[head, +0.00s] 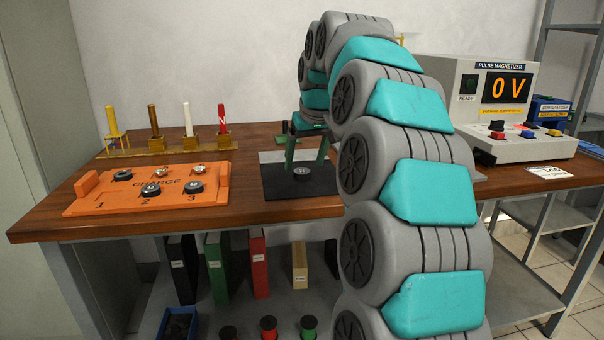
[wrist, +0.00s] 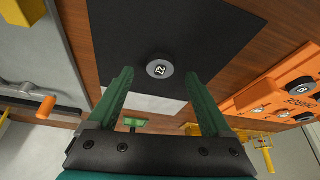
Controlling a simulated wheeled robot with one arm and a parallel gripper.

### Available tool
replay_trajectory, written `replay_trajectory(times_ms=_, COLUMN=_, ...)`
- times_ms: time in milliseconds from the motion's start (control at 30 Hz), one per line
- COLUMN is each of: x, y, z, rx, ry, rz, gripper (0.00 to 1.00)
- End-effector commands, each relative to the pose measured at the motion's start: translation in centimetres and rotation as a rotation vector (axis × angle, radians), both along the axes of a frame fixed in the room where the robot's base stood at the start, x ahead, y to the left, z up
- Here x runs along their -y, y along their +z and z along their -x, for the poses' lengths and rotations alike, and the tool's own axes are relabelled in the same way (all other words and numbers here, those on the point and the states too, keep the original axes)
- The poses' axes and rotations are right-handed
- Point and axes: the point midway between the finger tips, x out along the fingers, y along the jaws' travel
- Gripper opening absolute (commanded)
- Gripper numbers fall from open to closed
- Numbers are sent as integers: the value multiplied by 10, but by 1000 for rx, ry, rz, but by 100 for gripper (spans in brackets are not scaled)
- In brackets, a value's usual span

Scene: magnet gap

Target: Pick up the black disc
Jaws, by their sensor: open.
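A small black disc (head: 302,174) with a pale label on top lies on a black mat (head: 285,190) on the wooden table. My gripper (head: 306,166) points down over the mat, its two green fingers open and empty. In the wrist view, the disc (wrist: 160,69) shows between the two fingertips (wrist: 158,76), with a gap on each side. I cannot tell how high the fingertips are above the mat. Other black discs, such as this one (head: 193,188), sit in an orange tray (head: 100,205) marked CHARGE on the left.
On the right is a pulse magnetizer (head: 445,90) reading 0 V. My arm hides part of the table. Bare wood lies between tray and mat.

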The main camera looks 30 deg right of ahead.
Motion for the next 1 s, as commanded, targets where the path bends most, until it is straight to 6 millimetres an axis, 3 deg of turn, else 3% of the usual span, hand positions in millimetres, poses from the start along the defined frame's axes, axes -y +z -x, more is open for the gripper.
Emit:
replay_trajectory(times_ms=133, x=0, y=-19, z=-7, rx=-5, ry=0, rz=-1, gripper=83)
replay_trajectory(times_ms=400, x=1, y=-20, z=-9, rx=0, ry=-1, rz=-1, gripper=81)
replay_trajectory(times_ms=1000, x=1, y=-20, z=-9, rx=0, ry=-1, rz=-1, gripper=14)
